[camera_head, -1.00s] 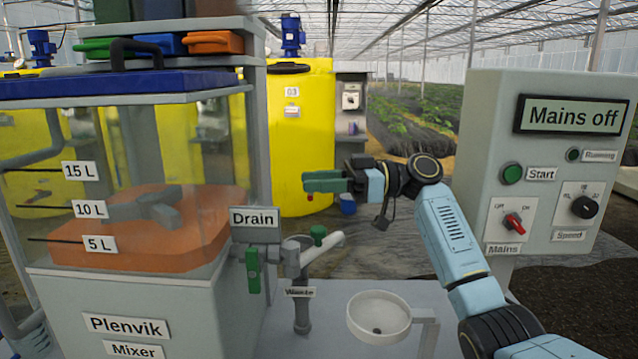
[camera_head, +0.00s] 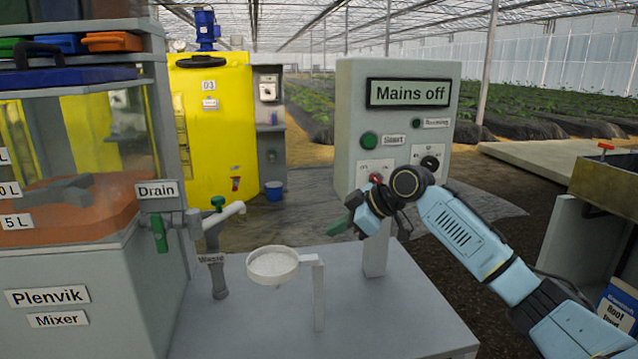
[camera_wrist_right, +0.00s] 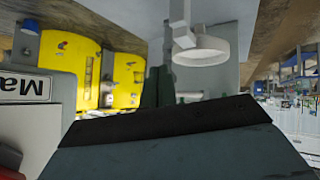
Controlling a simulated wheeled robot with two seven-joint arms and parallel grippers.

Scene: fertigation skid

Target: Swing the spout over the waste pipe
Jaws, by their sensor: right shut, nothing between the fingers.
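The spout (camera_head: 231,213) is a pale pipe with a green knob (camera_head: 218,203), running out to the right from the mixer's drain fitting in the head view. The grey waste pipe (camera_head: 217,275), labelled "Waste", stands upright below the spout's inner part. The spout's open end sticks out to the right of the waste pipe. My right gripper (camera_head: 341,226) is shut and empty, in front of the control panel's lower edge and well right of the spout, touching neither. In the right wrist view its dark body hides much of the picture. My left gripper is out of view.
A white round basin (camera_head: 274,264) on a stand is between spout and gripper; it also shows in the right wrist view (camera_wrist_right: 203,51). The drain valve has a green lever (camera_head: 159,233). The control panel (camera_head: 350,125) reads "Mains off". The grey bench top's front is clear.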

